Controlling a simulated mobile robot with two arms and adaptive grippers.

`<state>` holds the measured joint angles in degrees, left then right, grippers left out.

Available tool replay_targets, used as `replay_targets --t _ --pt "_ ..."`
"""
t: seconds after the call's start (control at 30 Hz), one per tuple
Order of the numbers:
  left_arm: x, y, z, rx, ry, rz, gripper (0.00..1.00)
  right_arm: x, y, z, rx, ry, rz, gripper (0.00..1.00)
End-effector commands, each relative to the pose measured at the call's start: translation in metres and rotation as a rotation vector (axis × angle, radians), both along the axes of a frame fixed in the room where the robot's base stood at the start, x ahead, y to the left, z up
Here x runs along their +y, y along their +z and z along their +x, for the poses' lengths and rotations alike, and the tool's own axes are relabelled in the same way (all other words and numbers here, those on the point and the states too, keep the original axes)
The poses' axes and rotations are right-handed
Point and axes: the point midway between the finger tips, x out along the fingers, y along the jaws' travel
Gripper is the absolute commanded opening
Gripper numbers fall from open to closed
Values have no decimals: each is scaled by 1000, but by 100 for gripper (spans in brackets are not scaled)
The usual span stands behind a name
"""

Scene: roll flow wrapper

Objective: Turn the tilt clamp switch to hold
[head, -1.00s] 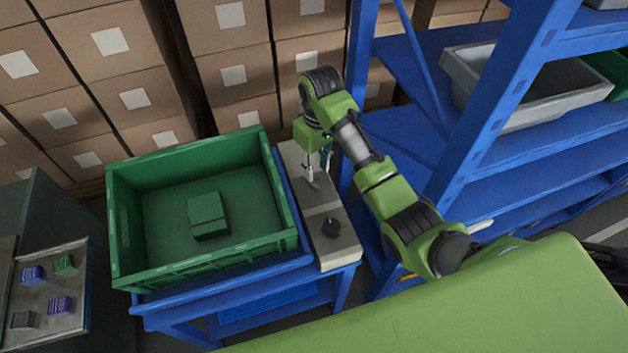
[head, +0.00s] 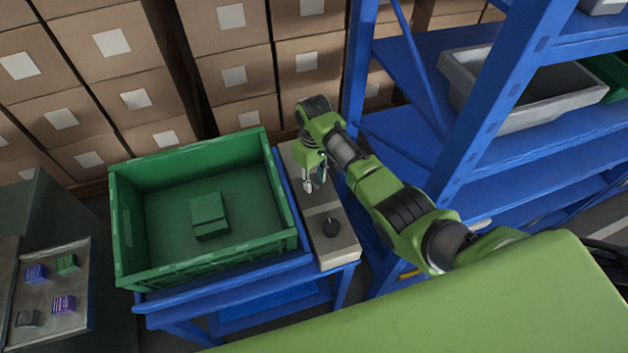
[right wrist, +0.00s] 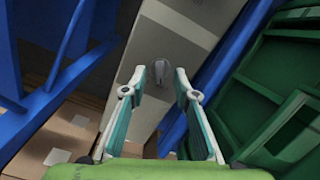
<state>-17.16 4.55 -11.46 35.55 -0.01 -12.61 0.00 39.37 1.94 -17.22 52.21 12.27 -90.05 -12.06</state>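A narrow grey control panel (head: 341,247) stands along the right side of the green crate. In the right wrist view a small grey switch knob (right wrist: 158,75) sits on the panel (right wrist: 185,45), seen between my fingertips with a gap on each side. My right gripper (head: 315,182) is open and points down over the panel's far half; it also shows in the right wrist view (right wrist: 160,80). In the head view the gripper hides that knob. No switch labels are readable. My left gripper is out of view.
The green crate (head: 284,220) with a green block (head: 209,215) stands on a blue stand (head: 180,306) beside the panel. A blue shelf (head: 497,120) with a grey bin (head: 520,112) rises close on the right. Stacked cartons (head: 230,30) stand behind.

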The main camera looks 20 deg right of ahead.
Motion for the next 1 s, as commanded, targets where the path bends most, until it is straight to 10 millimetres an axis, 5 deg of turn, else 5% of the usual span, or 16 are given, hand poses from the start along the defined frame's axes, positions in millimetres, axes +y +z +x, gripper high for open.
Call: replay_targets --t 0.43,0.57,1.0 --pt "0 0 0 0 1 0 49 0 -13 0 -2 1 0 28" --pt "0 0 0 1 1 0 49 0 -12 0 -2 1 0 0" --pt "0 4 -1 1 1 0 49 0 -11 0 0 -42 1 0"
